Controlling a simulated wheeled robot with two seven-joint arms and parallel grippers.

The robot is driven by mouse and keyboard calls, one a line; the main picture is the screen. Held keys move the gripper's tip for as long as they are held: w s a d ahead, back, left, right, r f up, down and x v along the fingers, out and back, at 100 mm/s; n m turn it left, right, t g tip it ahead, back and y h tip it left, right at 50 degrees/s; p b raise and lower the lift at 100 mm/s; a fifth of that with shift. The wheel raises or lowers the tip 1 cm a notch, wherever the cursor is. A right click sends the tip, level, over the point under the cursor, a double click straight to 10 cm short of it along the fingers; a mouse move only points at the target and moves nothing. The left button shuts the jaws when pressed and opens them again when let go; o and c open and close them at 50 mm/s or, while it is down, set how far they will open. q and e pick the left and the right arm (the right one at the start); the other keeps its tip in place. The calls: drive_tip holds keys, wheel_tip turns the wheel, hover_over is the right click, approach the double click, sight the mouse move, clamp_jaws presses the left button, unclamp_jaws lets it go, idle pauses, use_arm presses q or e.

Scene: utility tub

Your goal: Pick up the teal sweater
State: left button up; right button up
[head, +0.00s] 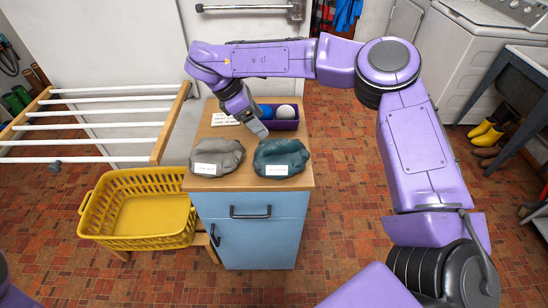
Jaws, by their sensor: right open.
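The teal sweater (282,150) lies bundled on the right front of the wooden top of a small blue cabinet (250,203). A white label sits on its front. My right gripper (261,130) is open, pointing down just behind and to the left of the teal sweater, with no clear contact visible. My left gripper is not in view.
A grey bundled garment (228,152) with a white label lies left of the teal sweater. Behind are a purple bin (286,125) with a blue and a white item, and a paper sign (223,120). A yellow basket (122,236) and drying rack (160,137) stand left.

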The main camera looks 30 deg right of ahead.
sight(277, 142)
drive_tip(key=x, duration=0.1)
drive_tip(key=p+x, duration=0.1)
drive_tip(key=x, duration=0.3)
drive_tip(key=shift+w+a+f, duration=0.15)
drive_tip(key=shift+w, duration=0.2)
drive_tip(key=s+d+f+p, duration=0.1)
drive_tip(key=d+f+p, duration=0.1)
drive_tip(key=p, duration=0.1)
drive_tip(key=shift+s+f, duration=0.1)
drive_tip(key=shift+s, duration=0.1)
drive_tip(key=x, duration=0.2)
drive_tip(key=shift+f, duration=0.3)
drive_tip(key=shift+w+d+f, duration=0.1)
drive_tip(key=shift+d+f, duration=0.05)
clamp_jaws()
